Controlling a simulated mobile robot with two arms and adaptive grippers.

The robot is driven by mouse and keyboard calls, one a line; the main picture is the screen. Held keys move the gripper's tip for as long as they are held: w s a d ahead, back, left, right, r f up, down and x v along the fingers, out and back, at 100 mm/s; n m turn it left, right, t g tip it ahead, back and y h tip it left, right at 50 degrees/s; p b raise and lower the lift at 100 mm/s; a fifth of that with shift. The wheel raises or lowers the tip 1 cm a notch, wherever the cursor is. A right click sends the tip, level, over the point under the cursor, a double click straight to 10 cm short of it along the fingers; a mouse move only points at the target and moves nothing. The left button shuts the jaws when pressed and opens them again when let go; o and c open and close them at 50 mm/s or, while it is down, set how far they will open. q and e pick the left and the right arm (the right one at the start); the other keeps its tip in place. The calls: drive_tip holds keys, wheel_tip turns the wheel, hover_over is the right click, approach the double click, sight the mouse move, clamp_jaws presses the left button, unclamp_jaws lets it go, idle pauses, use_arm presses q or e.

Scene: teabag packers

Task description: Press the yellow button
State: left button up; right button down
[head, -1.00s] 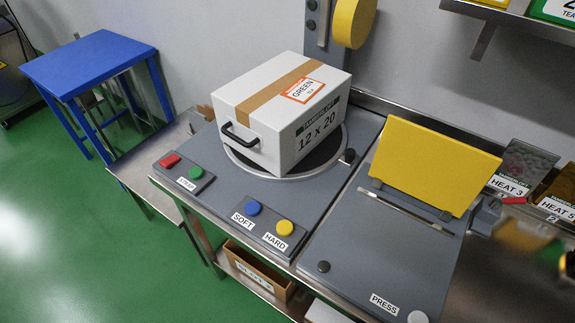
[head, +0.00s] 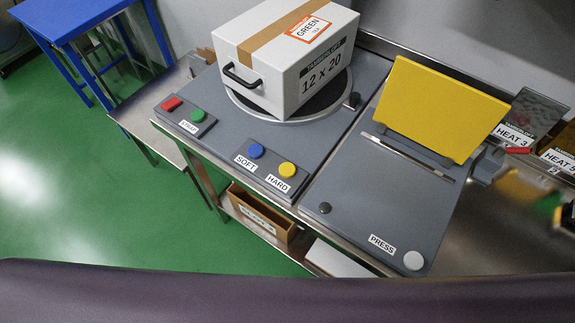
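The yellow button (head: 287,169) is a round cap on the grey machine panel, just above the HARD label (head: 278,184). The blue button (head: 256,151) sits to its left, above the SOFT label (head: 245,162). A white carton (head: 285,60) with a tan tape strip, marked GREEN and 12 x 20, stands on the round turntable (head: 320,114) behind the buttons. Neither gripper shows in the head view. Nothing covers the yellow button.
Red (head: 171,104) and green (head: 197,116) buttons are at the panel's left. To the right is a press with a raised yellow lid (head: 441,107) and a white button (head: 413,260). A blue table (head: 70,18) stands at the far left. Green floor lies in front.

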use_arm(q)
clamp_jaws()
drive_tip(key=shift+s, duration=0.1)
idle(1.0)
